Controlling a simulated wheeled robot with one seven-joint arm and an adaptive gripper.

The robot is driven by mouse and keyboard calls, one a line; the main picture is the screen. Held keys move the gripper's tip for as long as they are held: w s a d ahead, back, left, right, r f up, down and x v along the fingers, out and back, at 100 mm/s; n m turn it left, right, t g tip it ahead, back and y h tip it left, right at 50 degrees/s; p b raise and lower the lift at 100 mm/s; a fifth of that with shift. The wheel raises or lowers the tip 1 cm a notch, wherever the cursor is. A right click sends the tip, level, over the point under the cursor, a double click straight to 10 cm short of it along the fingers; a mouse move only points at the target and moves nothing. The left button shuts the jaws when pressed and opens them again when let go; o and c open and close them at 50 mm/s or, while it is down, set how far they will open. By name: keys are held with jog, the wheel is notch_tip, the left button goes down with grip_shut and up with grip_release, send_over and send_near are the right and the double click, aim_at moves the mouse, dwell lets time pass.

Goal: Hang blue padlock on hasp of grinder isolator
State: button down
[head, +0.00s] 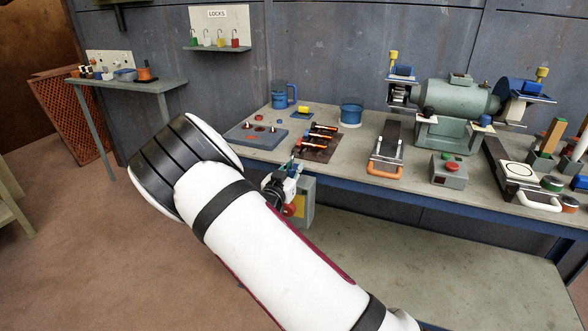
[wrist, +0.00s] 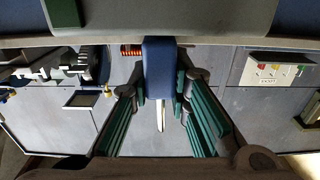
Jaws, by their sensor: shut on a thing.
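In the wrist view, my gripper (wrist: 160,88) is shut on the blue padlock (wrist: 158,62). The padlock's blue body lies between the finger pads, and its pale shackle (wrist: 160,118) shows below it. In the head view, my gripper (head: 281,184) is partly hidden by my white arm, at the bench's front edge. The grey-green isolator box (head: 306,203) with a red knob (head: 290,209) is mounted there, just beside and behind the gripper. Its hasp cannot be made out. The green grinder (head: 455,105) stands on the bench at the right.
The bench top (head: 350,150) holds a blue mug (head: 280,95), a tool board (head: 315,142), an orange-handled item (head: 386,168) and a control box (head: 449,172). A locks board (head: 220,27) with several padlocks hangs on the back wall. A side table (head: 130,85) stands left. Floor is clear at left.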

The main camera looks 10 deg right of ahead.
jog(key=shift+f, duration=0.2)
jog(key=c, duration=1.5)
grip_release()
jog(key=v, duration=0.9)
jog(key=r+p+v, duration=0.1)
jog(key=v, duration=0.3)
jog(key=shift+s+a+f, duration=0.1)
jog(key=shift+s+a, duration=0.1)
jog(key=shift+s, duration=0.15)
